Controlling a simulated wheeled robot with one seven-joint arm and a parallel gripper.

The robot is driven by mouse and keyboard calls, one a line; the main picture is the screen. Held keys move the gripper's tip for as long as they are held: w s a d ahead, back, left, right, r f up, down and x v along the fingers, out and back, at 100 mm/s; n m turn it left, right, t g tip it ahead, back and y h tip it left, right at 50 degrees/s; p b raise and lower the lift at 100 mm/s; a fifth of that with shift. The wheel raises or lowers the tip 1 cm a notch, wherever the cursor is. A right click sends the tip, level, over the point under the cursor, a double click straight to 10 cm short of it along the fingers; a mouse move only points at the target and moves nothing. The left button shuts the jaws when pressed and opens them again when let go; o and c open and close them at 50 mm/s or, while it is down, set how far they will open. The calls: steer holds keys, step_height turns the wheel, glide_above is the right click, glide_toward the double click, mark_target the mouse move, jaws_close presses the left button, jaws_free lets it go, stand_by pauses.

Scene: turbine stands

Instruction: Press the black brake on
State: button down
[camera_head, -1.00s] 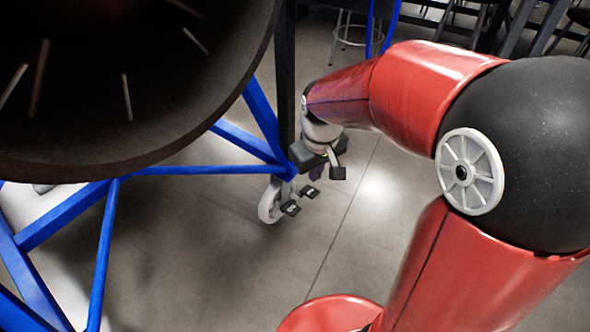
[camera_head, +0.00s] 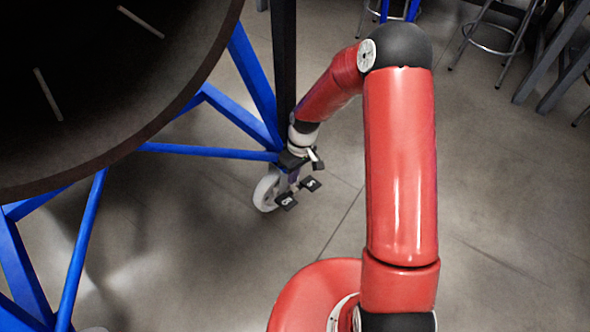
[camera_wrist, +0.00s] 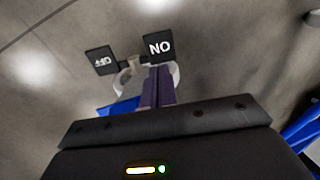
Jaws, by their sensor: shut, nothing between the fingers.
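Two black brake pedals are on the caster in the wrist view. The right one, the ON pedal (camera_wrist: 159,46), has white letters that appear upside down. The left one, the OFF pedal (camera_wrist: 101,60), also has inverted letters. The head view shows one pedal (camera_head: 287,201) lower left and one (camera_head: 311,184) upper right; their labels are too small to read. My gripper (camera_wrist: 160,70) is shut and empty, with purple fingers pointing at the ON pedal's near edge. I cannot tell whether they touch. In the head view my gripper (camera_head: 293,178) is partly hidden by its body.
A white caster wheel (camera_head: 265,193) stands beside the pedals, under the blue frame (camera_head: 210,152). A large dark round turbine part (camera_head: 90,90) overhangs at the left. Stools (camera_head: 490,40) stand at the back right.

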mark_target(284, 204)
steer(key=x, duration=0.9)
steer(key=shift+f+b, duration=0.15)
steer(key=shift+b, duration=0.2)
steer(key=shift+s+a+f+t+h+b, duration=0.35)
steer(key=shift+f+t+h+b, duration=0.25)
steer(key=shift+b, duration=0.55)
steer(key=shift+s+a+f+b, duration=0.15)
steer(key=shift+f+b, duration=0.3)
steer(key=shift+b, duration=0.05)
steer(key=shift+s+a+f+b, duration=0.15)
steer(key=shift+f+b, duration=0.3)
steer(key=shift+s+a, duration=0.1)
step_height(284, 204, up, 14)
steer(key=s+a+p, duration=0.2)
steer(key=p, duration=0.1)
steer(key=shift+a+p, duration=0.15)
steer(key=shift+p, duration=0.15)
